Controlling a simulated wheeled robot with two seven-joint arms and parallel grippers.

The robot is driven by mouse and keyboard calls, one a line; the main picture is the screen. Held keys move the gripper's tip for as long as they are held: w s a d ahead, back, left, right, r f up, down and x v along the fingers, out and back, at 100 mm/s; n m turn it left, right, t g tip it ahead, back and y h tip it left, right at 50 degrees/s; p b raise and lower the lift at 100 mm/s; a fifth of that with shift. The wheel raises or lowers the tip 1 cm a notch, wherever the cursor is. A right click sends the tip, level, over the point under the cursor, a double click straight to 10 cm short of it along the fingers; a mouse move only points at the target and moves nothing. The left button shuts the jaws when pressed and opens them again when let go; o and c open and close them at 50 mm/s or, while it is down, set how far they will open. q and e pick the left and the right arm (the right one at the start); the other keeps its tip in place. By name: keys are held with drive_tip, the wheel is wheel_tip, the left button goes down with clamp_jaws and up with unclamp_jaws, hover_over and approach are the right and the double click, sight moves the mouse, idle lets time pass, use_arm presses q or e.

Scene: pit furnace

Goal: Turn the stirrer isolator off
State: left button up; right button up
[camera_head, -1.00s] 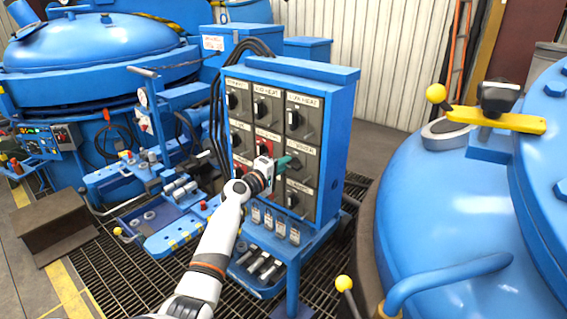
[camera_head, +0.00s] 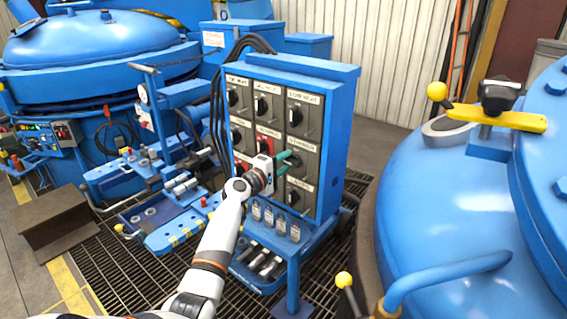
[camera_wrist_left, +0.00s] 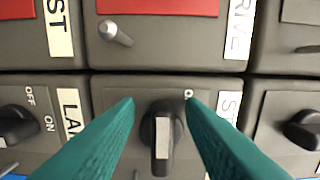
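The stirrer isolator is a dark grey switch box with a black rotary knob (camera_wrist_left: 162,138) that carries a pale stripe. In the left wrist view its label (camera_wrist_left: 229,105) reads "ST" before a finger covers the rest. The stripe runs up and down in that view. A letter "O" shows beside the knob, partly hidden by the right finger. My left gripper (camera_wrist_left: 161,100) is open, with one teal finger on each side of the knob; I cannot tell whether they touch it. In the head view, my left gripper (camera_head: 287,161) is at the panel's right column.
The blue cabinet (camera_head: 334,150) holds several similar switch boxes close together. In the wrist view, other knobs (camera_wrist_left: 14,126) (camera_wrist_left: 303,130) flank this one, and a box with a red plate (camera_wrist_left: 157,6) lies above. Padlocks (camera_head: 268,215) hang below. A large blue vessel (camera_head: 450,230) stands right.

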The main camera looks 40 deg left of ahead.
use_arm(q)
drive_tip(key=s+b, duration=0.1)
drive_tip(key=s, duration=1.1)
drive_tip(key=shift+a, duration=0.45)
